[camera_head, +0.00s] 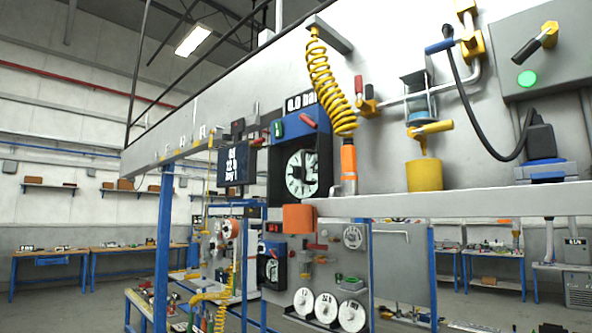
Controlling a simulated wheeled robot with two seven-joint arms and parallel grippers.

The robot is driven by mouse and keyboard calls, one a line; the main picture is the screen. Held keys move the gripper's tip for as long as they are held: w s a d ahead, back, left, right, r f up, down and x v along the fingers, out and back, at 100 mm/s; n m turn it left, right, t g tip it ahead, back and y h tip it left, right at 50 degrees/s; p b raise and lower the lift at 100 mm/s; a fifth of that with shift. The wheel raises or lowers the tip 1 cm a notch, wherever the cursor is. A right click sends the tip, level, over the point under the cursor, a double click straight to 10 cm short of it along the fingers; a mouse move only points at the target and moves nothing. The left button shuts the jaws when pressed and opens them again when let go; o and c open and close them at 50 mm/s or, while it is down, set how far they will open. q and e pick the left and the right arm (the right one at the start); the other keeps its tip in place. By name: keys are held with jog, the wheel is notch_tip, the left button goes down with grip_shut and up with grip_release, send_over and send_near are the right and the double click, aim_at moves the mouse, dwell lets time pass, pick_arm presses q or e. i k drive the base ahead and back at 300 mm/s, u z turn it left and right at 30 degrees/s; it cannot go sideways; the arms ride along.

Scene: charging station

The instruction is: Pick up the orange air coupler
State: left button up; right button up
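The orange air coupler (348,161) hangs upright right of the picture's middle, at the lower end of a yellow coiled hose (330,88). It has an orange sleeve with a metal tip below, close to a grey ledge. Neither of my grippers is in view. Nothing is seen holding the coupler.
A grey ledge (470,197) runs below the wall panel. A pressure gauge (301,174) is left of the coupler. An orange block (299,217) is below the gauge. A yellow cylinder (424,175) stands to the right. A black cable (478,125) loops at the far right.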

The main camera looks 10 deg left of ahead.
aim_at(349, 176)
jog(key=u, duration=0.9)
jog(key=k, duration=1.05)
jog(key=z, duration=1.5)
jog(key=i, duration=0.5)
